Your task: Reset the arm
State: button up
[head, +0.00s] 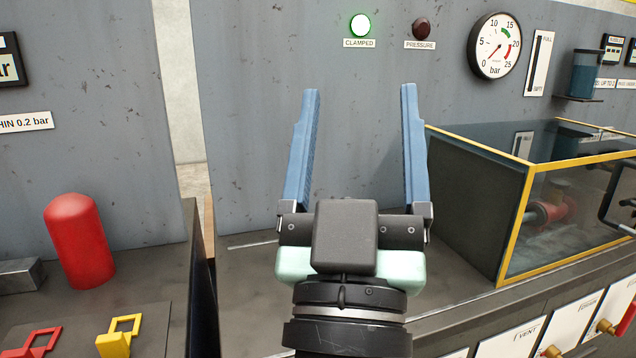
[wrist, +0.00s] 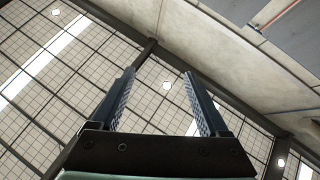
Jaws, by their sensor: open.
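My gripper (head: 360,95) is in the middle of the head view, raised in front of the grey wall panel. Its two blue fingers point up and stand wide apart with nothing between them. In the wrist view my gripper (wrist: 160,80) also shows empty, with only the ceiling grid and lamps beyond the fingers. No spool can be made out in my gripper.
A glass-walled box (head: 516,235) with yellow edges stands right, a red part (head: 552,212) inside. A pressure gauge (head: 494,46) and a lit green CLAMPED lamp (head: 360,25) are on the wall. A red cylinder (head: 79,240) and a yellow bracket (head: 118,336) are left.

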jog(key=s+a+r+t+y+p, duration=0.1)
jog(key=s+a+r+y, duration=0.2)
jog(key=s+r, duration=0.5)
notch_tip(320, 180, up, 24)
jog(key=w+p, duration=0.2)
jog(key=p, duration=2)
jog(key=shift+w+f+p, duration=0.15)
jog(key=shift+w+p, duration=0.25)
jog(key=shift+f, duration=0.15)
